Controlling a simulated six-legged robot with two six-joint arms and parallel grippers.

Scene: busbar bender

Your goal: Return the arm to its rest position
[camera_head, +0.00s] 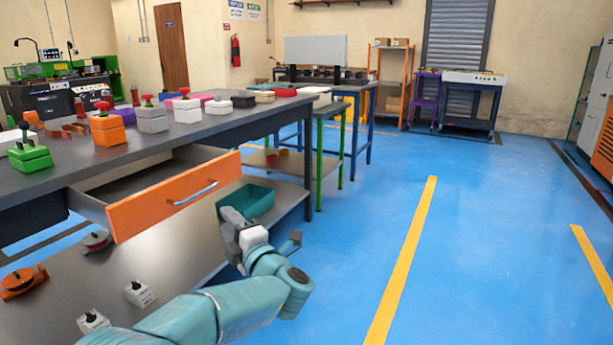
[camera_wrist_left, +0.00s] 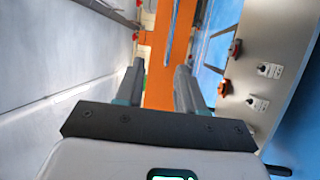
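My left arm reaches in from the bottom of the head view. Its left gripper (camera_head: 232,222) is just in front of and below the orange drawer front (camera_head: 172,196), near its right end. In the left wrist view the two fingers of the left gripper (camera_wrist_left: 158,75) stand apart with nothing between them. The orange drawer front (camera_wrist_left: 158,50) and its silver handle (camera_wrist_left: 172,30) show beyond the fingers. The drawer is pulled out from under the grey workbench (camera_head: 235,122). My right gripper is in neither view.
A teal bin (camera_head: 252,199) sits on the lower shelf, close behind the left gripper. Several coloured boxes (camera_head: 108,128) stand on the workbench. The blue floor (camera_head: 360,225) to the right is clear.

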